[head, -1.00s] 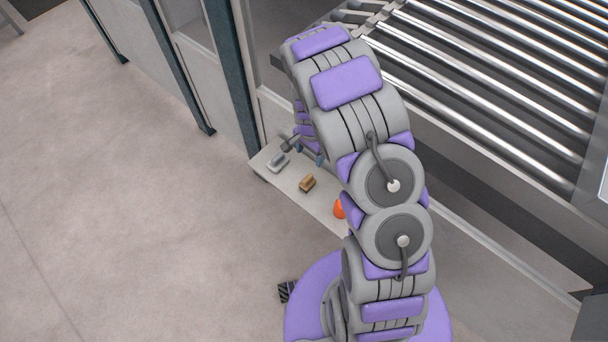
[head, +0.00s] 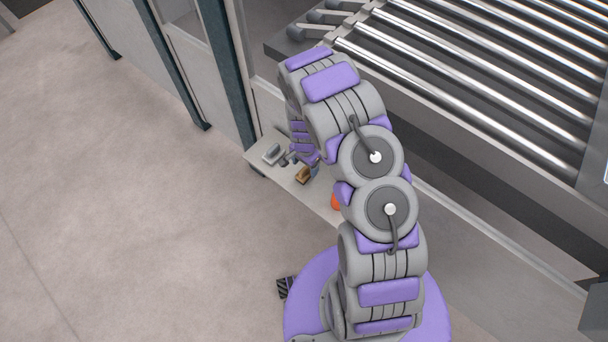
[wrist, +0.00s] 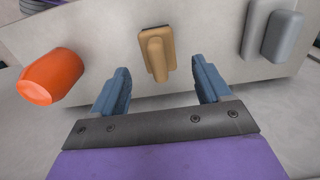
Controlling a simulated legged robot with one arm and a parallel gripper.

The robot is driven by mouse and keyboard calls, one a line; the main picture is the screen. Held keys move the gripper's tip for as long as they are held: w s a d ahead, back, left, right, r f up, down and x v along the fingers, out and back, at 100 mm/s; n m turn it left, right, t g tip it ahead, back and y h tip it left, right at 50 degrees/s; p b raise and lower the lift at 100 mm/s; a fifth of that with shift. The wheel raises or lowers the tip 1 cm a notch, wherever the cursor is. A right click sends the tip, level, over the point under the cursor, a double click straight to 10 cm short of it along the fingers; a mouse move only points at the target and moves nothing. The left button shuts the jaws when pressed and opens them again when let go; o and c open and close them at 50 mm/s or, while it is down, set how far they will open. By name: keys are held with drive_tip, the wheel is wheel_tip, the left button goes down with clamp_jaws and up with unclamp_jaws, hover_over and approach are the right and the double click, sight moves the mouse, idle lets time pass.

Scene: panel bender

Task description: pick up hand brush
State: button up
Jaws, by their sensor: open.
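The hand brush (head: 303,175) has a tan wooden look and lies on a pale narrow shelf (head: 322,200). In the wrist view the brush (wrist: 157,51) lies ahead of and between the fingertips, apart from both. My gripper (wrist: 161,82) is open with its two blue fingers spread and nothing between them. In the head view my gripper (head: 301,163) hangs over the shelf close to the brush, and partly hides it.
A grey block-like item with a handle (head: 273,153) lies left of the brush, and an orange rounded object (wrist: 51,76) lies on its other side. A roller conveyor (head: 480,75) stands behind the shelf. Open floor (head: 130,200) lies to the left.

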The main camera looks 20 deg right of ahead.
sight(304, 169)
drive_tip(key=f, duration=0.1)
drive_tip(key=f+b, duration=0.1)
drive_tip(key=f, duration=0.2)
drive_tip(key=shift+s+a+f, duration=0.15)
drive_tip(key=shift+a, duration=0.15)
drive_tip(key=c, duration=1.2)
